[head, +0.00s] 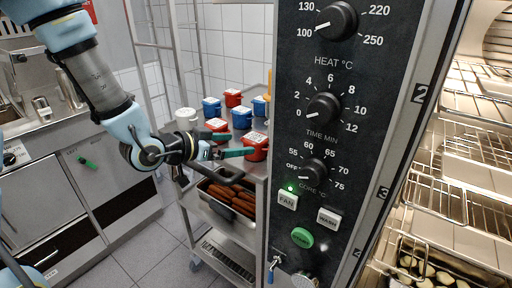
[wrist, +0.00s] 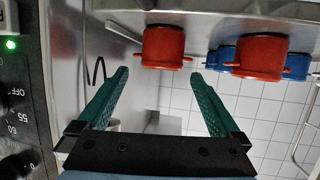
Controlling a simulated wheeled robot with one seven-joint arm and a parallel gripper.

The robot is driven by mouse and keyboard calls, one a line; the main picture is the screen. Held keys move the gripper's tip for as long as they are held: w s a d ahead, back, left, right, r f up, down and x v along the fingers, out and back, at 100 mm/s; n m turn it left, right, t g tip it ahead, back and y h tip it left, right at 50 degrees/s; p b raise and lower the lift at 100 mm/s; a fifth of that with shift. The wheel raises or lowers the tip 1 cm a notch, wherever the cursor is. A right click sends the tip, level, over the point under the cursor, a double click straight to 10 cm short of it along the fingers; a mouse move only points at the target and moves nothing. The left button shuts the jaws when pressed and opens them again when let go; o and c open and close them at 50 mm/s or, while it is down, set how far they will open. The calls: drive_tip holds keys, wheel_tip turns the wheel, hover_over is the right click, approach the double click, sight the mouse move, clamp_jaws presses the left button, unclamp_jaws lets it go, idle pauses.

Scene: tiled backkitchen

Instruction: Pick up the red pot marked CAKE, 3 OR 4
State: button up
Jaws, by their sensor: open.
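Several small red pots with pale lids stand among blue ones on the trolley top in the head view. The lid writing is too small to read, so I cannot tell which is marked CAKE, 3 OR 4. The nearest red pot (head: 257,141) stands at the trolley's front right corner. In the wrist view, which is upside down, a red pot (wrist: 163,47) appears just beyond the gap between my fingers. My gripper (head: 240,146) is open and empty, its green fingers pointing at that pot; it also shows in the wrist view (wrist: 159,78). A second red pot (wrist: 258,57) is to the right there.
Blue pots (head: 242,118) stand behind the red ones on the trolley. A tray of sausages (head: 207,207) sits on the level below. The oven control panel (head: 315,150) rises close on the right. A sink counter (head: 50,122) is at the left.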

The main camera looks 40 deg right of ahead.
sight(255, 141)
drive_tip(key=x, duration=0.3)
drive_tip(key=shift+d, duration=0.1)
drive_tip(key=p+x, duration=0.3)
drive_tip(key=x, duration=0.1)
drive_tip(key=shift+w+d, duration=0.15)
drive_tip(key=shift+w+d+f, duration=0.1)
drive_tip(key=shift+d+f, duration=0.15)
drive_tip(key=shift+d, duration=0.2)
drive_tip(key=c, duration=1.4)
